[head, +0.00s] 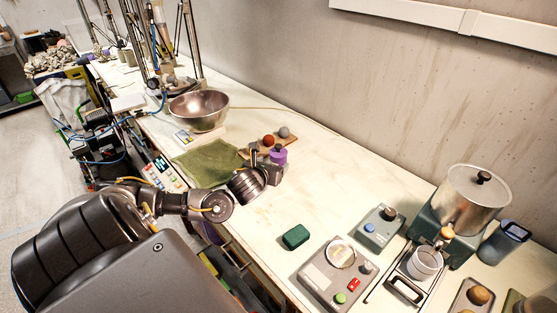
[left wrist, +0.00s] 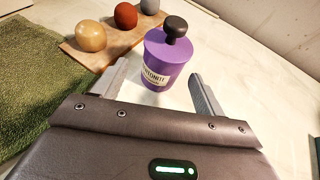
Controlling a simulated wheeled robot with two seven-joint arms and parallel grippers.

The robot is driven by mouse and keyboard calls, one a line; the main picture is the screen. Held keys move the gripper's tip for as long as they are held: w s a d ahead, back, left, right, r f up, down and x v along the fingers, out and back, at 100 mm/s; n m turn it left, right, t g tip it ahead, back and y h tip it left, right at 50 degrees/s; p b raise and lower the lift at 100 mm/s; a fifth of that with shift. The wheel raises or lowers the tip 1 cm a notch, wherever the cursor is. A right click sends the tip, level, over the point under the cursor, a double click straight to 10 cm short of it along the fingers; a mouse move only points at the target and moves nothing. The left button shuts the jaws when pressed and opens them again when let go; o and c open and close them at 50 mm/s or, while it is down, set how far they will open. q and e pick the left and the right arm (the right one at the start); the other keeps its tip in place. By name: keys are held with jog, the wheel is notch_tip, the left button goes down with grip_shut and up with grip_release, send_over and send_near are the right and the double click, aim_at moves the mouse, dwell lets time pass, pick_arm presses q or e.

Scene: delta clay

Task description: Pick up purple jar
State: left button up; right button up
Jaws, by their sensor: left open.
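The purple jar (head: 279,156) stands upright on the workbench, partly hidden behind my left gripper in the head view. My left gripper (left wrist: 160,82) is open, with one finger on each side of the jar's lower front. The jar is ahead of and partly between the fingertips, and I cannot tell whether either finger touches it. The left gripper (head: 268,165) also shows in the head view. My right gripper is not in view.
A wooden board (left wrist: 95,52) with several balls lies just left of the jar. A green cloth (head: 207,160) and a metal bowl (head: 199,109) are farther left. A green block (head: 296,237) and a control box (head: 338,274) stand to the right. Bench space right of the jar is clear.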

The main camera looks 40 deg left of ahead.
aim_at(275, 162)
pick_arm(q)
jog(key=p+x, duration=0.1)
jog(key=x, duration=0.2)
jog(key=shift+w+d+r, duration=0.1)
jog(key=shift+w, duration=0.35)
jog(key=shift+c, duration=0.4)
jog(key=c, duration=1)
jog(key=shift+c, duration=0.2)
